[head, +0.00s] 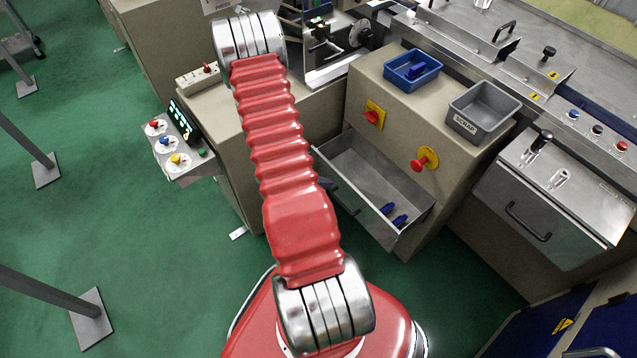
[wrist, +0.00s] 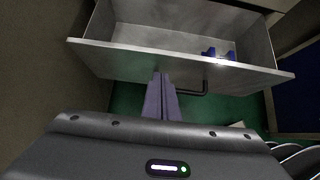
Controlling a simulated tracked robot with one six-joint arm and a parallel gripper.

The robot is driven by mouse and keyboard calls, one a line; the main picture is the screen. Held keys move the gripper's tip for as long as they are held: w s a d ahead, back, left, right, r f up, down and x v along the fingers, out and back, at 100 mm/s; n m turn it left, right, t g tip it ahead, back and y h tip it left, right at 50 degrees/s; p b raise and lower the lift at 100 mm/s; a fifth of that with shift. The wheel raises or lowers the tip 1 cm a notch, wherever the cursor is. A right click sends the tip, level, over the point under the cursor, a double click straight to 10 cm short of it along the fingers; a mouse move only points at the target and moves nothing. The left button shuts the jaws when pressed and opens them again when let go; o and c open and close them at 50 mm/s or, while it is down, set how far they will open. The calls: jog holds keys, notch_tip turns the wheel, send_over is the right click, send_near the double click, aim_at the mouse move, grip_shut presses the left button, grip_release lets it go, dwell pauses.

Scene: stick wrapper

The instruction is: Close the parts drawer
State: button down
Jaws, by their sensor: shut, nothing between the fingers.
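The parts drawer (head: 362,182) stands open, pulled out of the beige cabinet, in the middle of the head view. Several blue parts (head: 394,214) lie in its right end. In the wrist view the drawer's grey front panel (wrist: 125,58) runs across the upper half, with blue parts (wrist: 218,54) behind its edge. A dark bar handle (wrist: 205,88) shows below the panel. My gripper (wrist: 163,77) is shut and empty, its fingertips at the panel's lower edge, left of the handle. I cannot tell whether they touch. My arm mostly hides the gripper in the head view.
A red knob (head: 372,117) and a red button (head: 424,159) stick out above the drawer. A blue bin (head: 412,72) and a grey bin (head: 483,110) sit on top. A control panel (head: 176,141) stands left of my arm.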

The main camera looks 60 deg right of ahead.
aim_at(340, 178)
jog(key=shift+s+d, duration=0.35)
jog(key=shift+d, duration=0.4)
jog(key=shift+s+d, duration=0.3)
jog(key=shift+d, duration=0.45)
jog(key=shift+d, duration=0.1)
